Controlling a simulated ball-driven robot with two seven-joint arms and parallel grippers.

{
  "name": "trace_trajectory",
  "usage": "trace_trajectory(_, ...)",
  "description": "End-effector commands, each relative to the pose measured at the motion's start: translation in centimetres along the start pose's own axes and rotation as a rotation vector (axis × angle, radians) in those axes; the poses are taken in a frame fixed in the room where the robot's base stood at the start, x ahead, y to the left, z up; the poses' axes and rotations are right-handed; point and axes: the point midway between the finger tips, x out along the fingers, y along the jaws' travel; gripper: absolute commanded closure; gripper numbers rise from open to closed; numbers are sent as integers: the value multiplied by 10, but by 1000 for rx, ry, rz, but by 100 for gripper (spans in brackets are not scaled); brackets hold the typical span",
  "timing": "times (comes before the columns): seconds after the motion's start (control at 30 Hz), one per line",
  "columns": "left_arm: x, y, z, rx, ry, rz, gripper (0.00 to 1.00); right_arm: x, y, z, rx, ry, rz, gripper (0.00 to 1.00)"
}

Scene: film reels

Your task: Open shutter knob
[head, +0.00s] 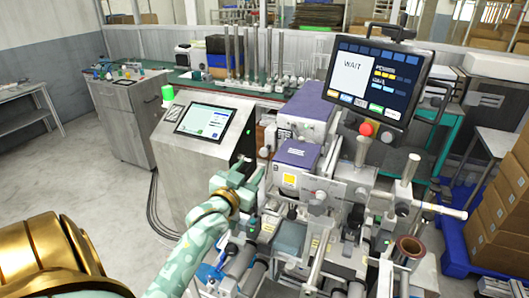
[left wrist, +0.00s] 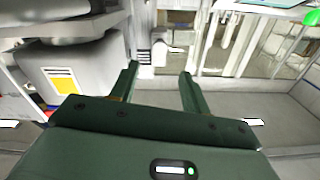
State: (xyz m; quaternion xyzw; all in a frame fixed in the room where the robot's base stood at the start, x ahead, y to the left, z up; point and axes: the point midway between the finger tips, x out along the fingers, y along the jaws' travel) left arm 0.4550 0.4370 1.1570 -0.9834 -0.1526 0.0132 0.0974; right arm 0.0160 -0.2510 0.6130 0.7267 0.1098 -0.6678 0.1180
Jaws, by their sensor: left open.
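My left gripper (head: 243,170) is at the near left side of the film-reel machine, in front of the purple-topped box (head: 297,154). In the left wrist view the two green fingers of my left gripper (left wrist: 160,78) stand apart with nothing between them. Beyond the fingertips is a small white fitting with dark stripes (left wrist: 151,50). I cannot tell which part is the shutter knob. My right gripper is not in view.
A tilted screen reading WAIT (head: 371,80) stands above the machine, with a red button (head: 366,129) below it. A grey console with a touchscreen (head: 205,121) stands behind my left arm. Rollers and posts crowd the front right. Cardboard boxes (head: 499,215) are at far right. Open floor (head: 110,200) lies left.

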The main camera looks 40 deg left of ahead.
Motion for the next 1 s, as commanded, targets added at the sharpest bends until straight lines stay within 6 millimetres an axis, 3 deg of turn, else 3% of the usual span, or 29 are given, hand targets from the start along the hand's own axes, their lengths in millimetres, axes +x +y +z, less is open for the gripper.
trace_trajectory(0.2,57,0,1,1,0,0,53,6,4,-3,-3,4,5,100)
trace_trajectory(0.4,90,1,2,0,-1,1,53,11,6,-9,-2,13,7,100)
trace_trajectory(0.57,101,0,1,0,-1,1,53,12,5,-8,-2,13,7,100)
trace_trajectory(0.83,103,0,1,1,-2,1,53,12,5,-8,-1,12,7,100)
trace_trajectory(0.87,103,0,1,1,-2,1,59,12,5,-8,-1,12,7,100)
trace_trajectory(1.0,103,1,1,1,-2,1,98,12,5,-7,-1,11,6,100)
